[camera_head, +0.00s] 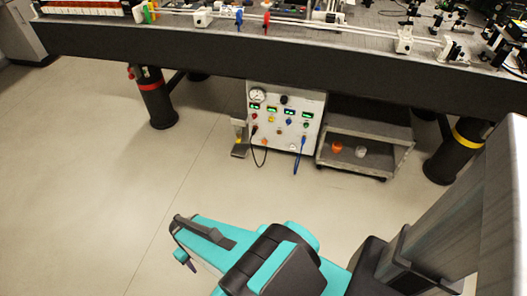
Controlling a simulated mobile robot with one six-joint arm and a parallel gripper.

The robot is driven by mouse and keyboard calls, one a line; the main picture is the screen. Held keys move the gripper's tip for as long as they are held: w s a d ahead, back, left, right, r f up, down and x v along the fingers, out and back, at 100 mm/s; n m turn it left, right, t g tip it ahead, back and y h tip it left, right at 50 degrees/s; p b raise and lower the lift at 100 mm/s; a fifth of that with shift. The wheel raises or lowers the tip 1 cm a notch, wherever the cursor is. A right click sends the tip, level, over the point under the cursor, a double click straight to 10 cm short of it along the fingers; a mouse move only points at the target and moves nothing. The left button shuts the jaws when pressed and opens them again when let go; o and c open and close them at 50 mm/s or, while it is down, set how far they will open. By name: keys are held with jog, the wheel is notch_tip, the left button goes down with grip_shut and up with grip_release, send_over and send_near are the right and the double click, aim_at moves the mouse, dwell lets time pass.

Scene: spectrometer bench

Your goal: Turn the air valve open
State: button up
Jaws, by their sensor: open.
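White pipes run along the near edge of the bench with small coloured handles on them. A blue handle (239,18) and a red handle (266,20) stand side by side near the middle. Green and orange handles (150,11) sit further left. I cannot tell which of these is the air valve, or its setting. My gripper (184,248) is at the left end of my teal arm, low in the picture. It is open, over the floor, well apart from the bench; its fingers show only in part and nothing is seen in them.
The bench's dark front edge (200,48) spans the view on thick black legs (155,98). Below it stand a white control panel (285,118) with a gauge, lit displays and hanging cables, and a grey cart (365,155). The floor (90,180) before them is clear.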

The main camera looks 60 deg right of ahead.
jog(key=w+d+f+m+t+h+b, duration=0.1)
jog(key=w+d+f+t+b, duration=0.2)
jog(key=w+d+f, duration=0.4)
jog(key=w+d+f+m+t+b, duration=0.1)
jog(key=w+d+f+t+b, duration=0.3)
jog(key=w, duration=0.6)
jog(key=w+d+f+m+t+h+b, duration=0.2)
jog(key=w+d+h+b, duration=0.15)
jog(key=d, duration=0.85)
jog(key=w+d+f+m+t+h+b, duration=0.1)
jog(key=w+d+f+t+h+b, duration=0.25)
jog(key=d, duration=0.95)
jog(key=m+g+h+b, duration=0.5)
jog(key=m+h+b, duration=0.1)
jog(key=h+b, duration=0.35)
send_near(264, 143)
jog(key=s+a+f, duration=0.1)
jog(key=s+a, duration=0.1)
jog(key=a, duration=0.3)
jog(key=shift+a+f+h, duration=0.1)
jog(key=shift+h, duration=0.25)
jog(key=b+x, duration=0.3)
jog(key=x, duration=1)
jog(key=shift+d, duration=0.35)
